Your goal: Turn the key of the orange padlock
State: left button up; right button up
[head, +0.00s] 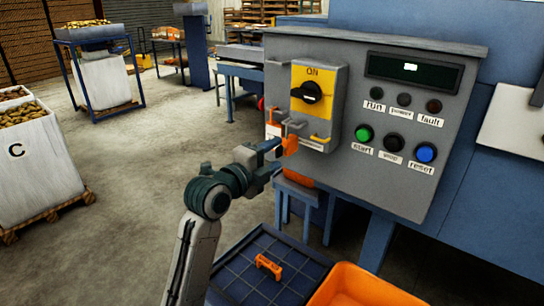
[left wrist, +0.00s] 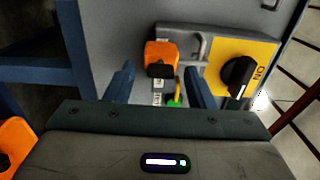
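The orange padlock (head: 291,145) hangs at the lower left of the yellow ON switch plate (head: 328,78) on the grey control box. In the left wrist view the padlock (left wrist: 161,55) is an orange block with a dark lower face, beside a grey bracket. My left gripper (head: 277,156) is at the padlock in the head view. In the left wrist view its two fingers (left wrist: 160,88) are apart, with the padlock ahead of the gap between them; I cannot tell whether they touch it. My right gripper is not in view.
The control box (head: 445,150) carries a black rotary switch (head: 307,92), lamps and green, black and blue buttons. Below are a blue gridded tray (head: 235,285) with an orange part (head: 268,266) and an orange bin (head: 365,285). Open floor lies left.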

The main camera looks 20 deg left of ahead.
pick_arm(q)
jog(key=shift+s, duration=0.15)
jog(key=b+v, duration=0.1)
jog(key=v, duration=0.9)
jog(key=shift+s+b, duration=0.3)
jog(key=shift+b, duration=0.1)
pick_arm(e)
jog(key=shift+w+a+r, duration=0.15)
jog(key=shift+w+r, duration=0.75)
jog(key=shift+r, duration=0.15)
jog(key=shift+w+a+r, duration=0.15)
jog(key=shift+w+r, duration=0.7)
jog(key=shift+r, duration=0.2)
pick_arm(q)
jog(key=shift+a, duration=0.15)
